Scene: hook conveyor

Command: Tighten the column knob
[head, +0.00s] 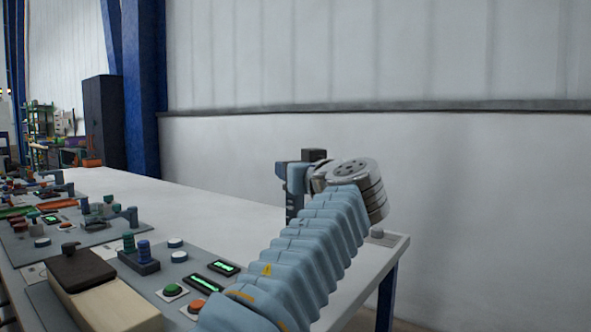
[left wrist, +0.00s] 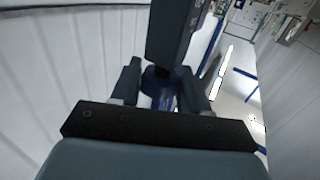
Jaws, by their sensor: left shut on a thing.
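My left arm reaches across the table in the head view, and its gripper (head: 291,174) is at a dark column (head: 294,210) near the table's far right end. A dark block (head: 314,155) shows above and behind the gripper. In the left wrist view my left gripper (left wrist: 163,96) has its two fingers on either side of a dark blue knob (left wrist: 161,82), shut on it. The dark column (left wrist: 174,32) rises just beyond the fingers. In the head view the knob is hidden by the gripper. My right gripper is in neither view.
The white table (head: 215,204) carries panels with buttons and green displays (head: 205,283) at the left and front. A beige box with a dark lid (head: 92,285) stands at the front left. A small grey device (head: 385,238) sits at the right edge. A wall is behind.

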